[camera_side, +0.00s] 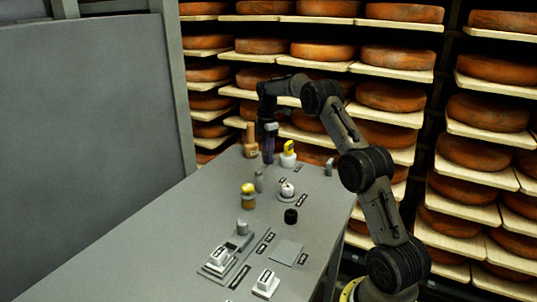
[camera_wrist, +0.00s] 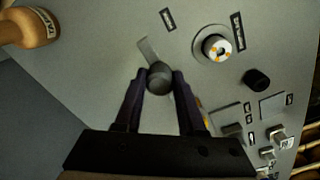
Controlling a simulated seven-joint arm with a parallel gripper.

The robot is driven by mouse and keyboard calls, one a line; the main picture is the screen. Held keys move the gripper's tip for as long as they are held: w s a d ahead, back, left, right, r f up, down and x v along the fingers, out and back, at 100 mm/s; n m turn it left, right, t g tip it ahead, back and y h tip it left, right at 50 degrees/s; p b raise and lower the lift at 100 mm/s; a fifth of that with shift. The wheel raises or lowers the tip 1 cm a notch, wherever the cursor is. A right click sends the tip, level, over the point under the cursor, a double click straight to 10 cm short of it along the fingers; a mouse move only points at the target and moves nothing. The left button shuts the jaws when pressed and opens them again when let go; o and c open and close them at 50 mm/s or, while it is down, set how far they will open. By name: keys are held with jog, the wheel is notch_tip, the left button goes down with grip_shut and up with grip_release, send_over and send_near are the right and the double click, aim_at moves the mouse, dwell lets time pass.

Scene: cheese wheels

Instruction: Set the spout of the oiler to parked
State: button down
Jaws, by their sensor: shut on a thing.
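My gripper (camera_side: 268,157) is low over the far end of the grey bench in the side view. In the wrist view my gripper (camera_wrist: 159,78) has its two dark fingers shut on a dark grey round knob (camera_wrist: 158,76). A flat pale grey arm (camera_wrist: 148,50) sticks out from the knob toward the upper left. This looks like the oiler's spout, but I cannot read a label that confirms it. In the side view the fingers hide the knob.
A wooden bottle-shaped thing (camera_side: 250,141) stands beside my gripper on the left, a white and yellow one (camera_side: 288,153) on the right. A yellow-topped jar (camera_side: 248,190), white dial (camera_side: 286,190), black knob (camera_side: 291,215) and switches (camera_side: 218,258) are nearer. Cheese shelves (camera_side: 390,60) stand behind.

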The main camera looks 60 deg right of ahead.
jog(key=shift+w+r, duration=0.15)
jog(key=shift+r, duration=0.05)
jog(key=c, duration=0.7)
grip_release()
jog(key=shift+o, duration=1)
jog(key=shift+f, duration=0.15)
notch_tip(320, 180, up, 14)
jog(key=shift+f, duration=0.1)
